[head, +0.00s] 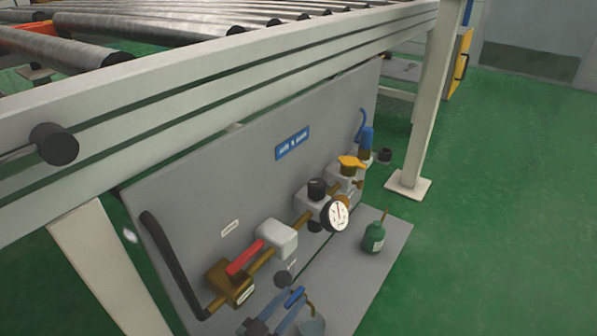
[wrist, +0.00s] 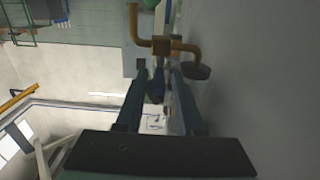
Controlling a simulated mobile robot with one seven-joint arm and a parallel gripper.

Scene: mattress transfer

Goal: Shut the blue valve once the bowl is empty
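My gripper (head: 284,302) reaches in from the bottom of the head view. A brass spout (head: 312,306) bends down to a grey cup (head: 312,326), cut by the frame edge. A dark round part (head: 283,279) shows below the white filter block (head: 277,239). I cannot tell any fluid level.
A red lever (head: 245,257), a gauge (head: 338,215) and a yellow knob (head: 350,163) line the brass pipe above. A green bottle (head: 374,238) stands on the grey base plate. A roller conveyor frame (head: 250,75) overhangs the panel. Green floor is clear at right.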

